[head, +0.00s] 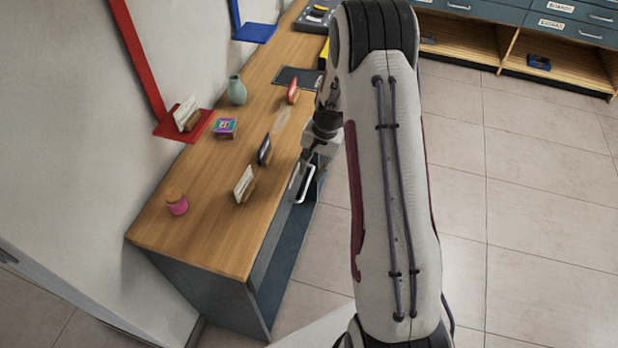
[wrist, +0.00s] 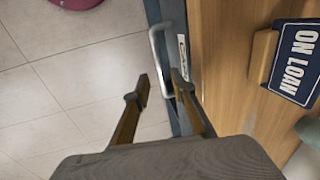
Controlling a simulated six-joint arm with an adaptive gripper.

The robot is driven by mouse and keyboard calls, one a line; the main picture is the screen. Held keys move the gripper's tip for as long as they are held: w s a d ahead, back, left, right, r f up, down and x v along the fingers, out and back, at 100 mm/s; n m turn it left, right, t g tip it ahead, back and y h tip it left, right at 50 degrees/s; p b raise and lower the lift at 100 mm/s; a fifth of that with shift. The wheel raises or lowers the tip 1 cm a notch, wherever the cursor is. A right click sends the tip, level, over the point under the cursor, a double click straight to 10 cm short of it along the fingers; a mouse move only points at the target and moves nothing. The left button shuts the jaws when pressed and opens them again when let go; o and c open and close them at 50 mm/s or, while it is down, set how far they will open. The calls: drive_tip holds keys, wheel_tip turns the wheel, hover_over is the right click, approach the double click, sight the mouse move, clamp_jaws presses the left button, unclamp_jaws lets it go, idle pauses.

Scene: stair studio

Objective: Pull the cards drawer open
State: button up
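The cards drawer shows in the wrist view as a narrow blue-grey front (wrist: 174,14) under the wooden top's edge. Its white label (wrist: 183,50) is partly readable as "CA". A pale bar handle (wrist: 154,50) stands out from this front; it also shows in the head view (head: 307,184). My gripper (wrist: 160,76) is open, with the near end of the handle between its two fingers in the image. I cannot tell whether they touch it. In the head view my gripper (head: 303,178) is at the counter's front side, partly hidden by my arm. The drawer looks shut.
An "ON LOAN" sign (wrist: 297,60) is close to my gripper's right.

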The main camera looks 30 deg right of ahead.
sight(308, 182)
drive_tip(key=shift+w+a+f, duration=0.15)
drive_tip(key=shift+w+f, duration=0.05)
drive_tip(key=shift+f, duration=0.95)
drive_tip(key=shift+w+a+f, duration=0.15)
drive_tip(key=shift+f, duration=1)
drive_tip(key=shift+c, duration=0.4)
clamp_jaws()
